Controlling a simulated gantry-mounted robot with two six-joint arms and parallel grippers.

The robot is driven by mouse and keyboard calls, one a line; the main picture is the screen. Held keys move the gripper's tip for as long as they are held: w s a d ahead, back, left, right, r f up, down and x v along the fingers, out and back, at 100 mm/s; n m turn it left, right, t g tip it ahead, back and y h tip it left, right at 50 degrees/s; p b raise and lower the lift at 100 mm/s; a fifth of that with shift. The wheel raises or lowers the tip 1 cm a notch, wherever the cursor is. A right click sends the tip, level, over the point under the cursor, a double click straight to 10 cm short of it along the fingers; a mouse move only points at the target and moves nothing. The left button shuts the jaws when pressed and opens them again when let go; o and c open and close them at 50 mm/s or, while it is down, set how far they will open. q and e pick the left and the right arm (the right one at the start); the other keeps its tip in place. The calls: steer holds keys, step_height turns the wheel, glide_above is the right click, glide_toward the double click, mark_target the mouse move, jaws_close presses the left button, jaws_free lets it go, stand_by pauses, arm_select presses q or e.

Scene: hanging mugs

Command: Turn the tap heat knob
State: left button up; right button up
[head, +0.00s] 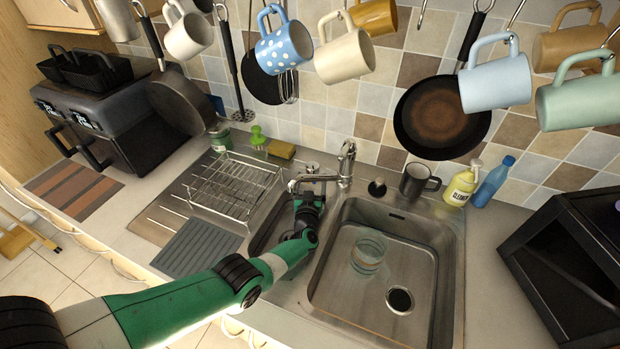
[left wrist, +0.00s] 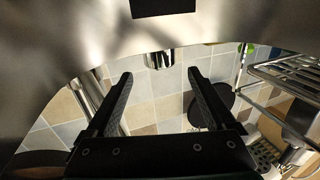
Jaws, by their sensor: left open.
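The metal tap (head: 346,165) stands behind the sink, with its spout reaching left over the small left basin. I cannot tell which of its parts is the heat knob. My left gripper (head: 309,196) is just below the spout, over the small basin, and partly hides that area. In the left wrist view its two black fingers (left wrist: 160,92) are apart with nothing between them. A short shiny metal piece (left wrist: 160,59), possibly part of the tap, shows beyond them. I cannot tell whether the gripper touches the tap. My right gripper is not in view.
The large basin (head: 335,255) holds a clear glass (head: 368,254). A wire dish rack (head: 235,188) stands left of the small basin. A dark mug (head: 418,183), yellow bottle (head: 462,185) and blue bottle (head: 492,182) stand behind the sink. Several mugs and pans hang above.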

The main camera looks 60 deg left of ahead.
arm_select(q)
steer(key=p+v, duration=0.2)
steer(key=v, duration=0.3)
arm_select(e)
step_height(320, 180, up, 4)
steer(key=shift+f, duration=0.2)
